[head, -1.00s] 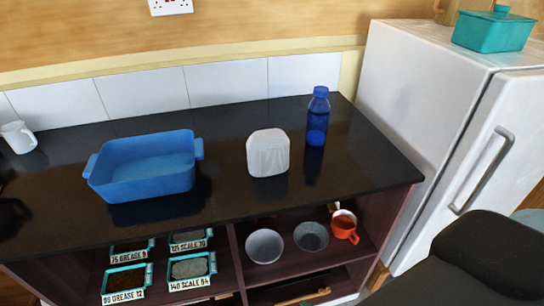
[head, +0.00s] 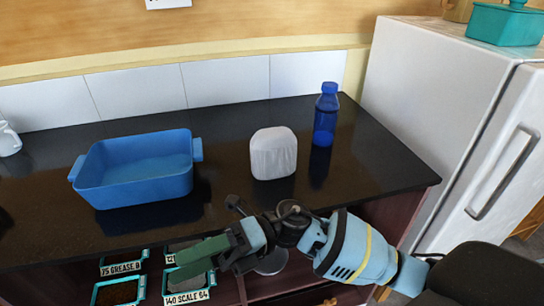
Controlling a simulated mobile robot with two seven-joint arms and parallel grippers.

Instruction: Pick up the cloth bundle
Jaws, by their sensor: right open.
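The cloth bundle (head: 273,153) is a pale grey-white, rounded block standing on the dark countertop. It is right of the blue basin and left of the blue bottle. My right gripper (head: 192,257) has come in from the right, with green fingers pointing left. It is open, in front of the counter's front edge, lower in the picture and to the left of the bundle, apart from it. My left gripper is not in view.
A blue basin (head: 136,185) and a blue bottle (head: 325,116) stand on the countertop (head: 226,150). Labelled trays (head: 118,290) sit on the shelf below. A white fridge (head: 420,110) stands at right. The counter around the bundle is clear.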

